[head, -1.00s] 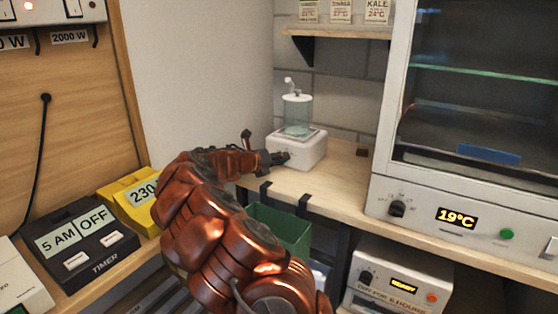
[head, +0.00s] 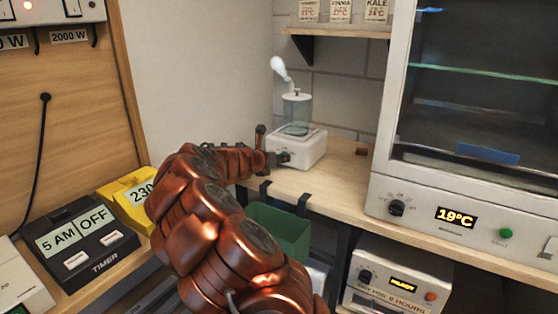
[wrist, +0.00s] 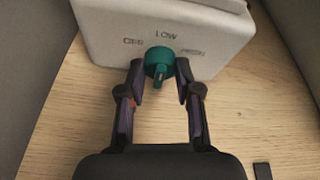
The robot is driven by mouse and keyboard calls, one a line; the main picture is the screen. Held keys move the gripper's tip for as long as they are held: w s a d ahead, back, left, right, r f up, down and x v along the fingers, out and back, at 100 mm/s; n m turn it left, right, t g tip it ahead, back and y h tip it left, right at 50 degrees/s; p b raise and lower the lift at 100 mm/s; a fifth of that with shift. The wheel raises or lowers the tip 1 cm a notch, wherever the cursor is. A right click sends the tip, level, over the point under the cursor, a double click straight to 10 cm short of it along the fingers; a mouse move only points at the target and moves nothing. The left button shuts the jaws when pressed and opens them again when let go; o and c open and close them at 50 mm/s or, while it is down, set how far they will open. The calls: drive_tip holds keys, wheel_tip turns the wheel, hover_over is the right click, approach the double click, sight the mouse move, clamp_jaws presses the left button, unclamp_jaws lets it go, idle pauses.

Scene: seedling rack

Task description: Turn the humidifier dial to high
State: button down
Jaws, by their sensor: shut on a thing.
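The white humidifier (head: 304,150) with a clear tank (head: 297,112) stands upright on the wooden counter, and a white plume rises from its spout. Its front fills the top of the wrist view (wrist: 115,28). The teal dial (wrist: 159,62) sits on that front, with LOW above it, a label that looks like OFF to the left and a blurred label to the right. My gripper (wrist: 159,78) is shut on the dial, one finger on each side. I cannot tell exactly where the dial points. In the head view my gripper (head: 274,160) reaches the humidifier's front left.
A glass-door cabinet (head: 400,188) showing 19°C stands to the right. A green bin (head: 282,232) is below the counter edge (head: 330,208). A black timer (head: 85,240) and a yellow box (head: 130,205) lie at left. A small dark object (head: 361,151) lies right of the humidifier.

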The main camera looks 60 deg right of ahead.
drive_tip(key=shift+s+f+m+t+b, duration=0.15)
drive_tip(key=shift+f+m+t+b, duration=0.15)
drive_tip(key=shift+m+t+b, duration=0.55)
drive_tip(key=m+t+b, duration=0.1)
drive_tip(key=m+b, duration=0.2)
drive_tip(key=b, duration=0.1)
drive_tip(key=shift+f+b, duration=0.1)
drive_tip(key=shift+b, duration=0.2)
drive_tip(key=m+t+b, duration=0.2)
drive_tip(key=m+b, duration=0.1)
drive_tip(key=b, duration=0.2)
drive_tip(key=shift+s+h+b, duration=0.1)
drive_tip(key=shift+h+b, duration=0.2)
drive_tip(key=shift+m+h+b, duration=0.3)
drive_tip(key=shift+m+b, duration=0.35)
drive_tip(key=shift+b, duration=0.5)
drive_tip(key=shift+r+t, duration=0.25)
drive_tip(key=c, duration=0.8)
unclamp_jaws()
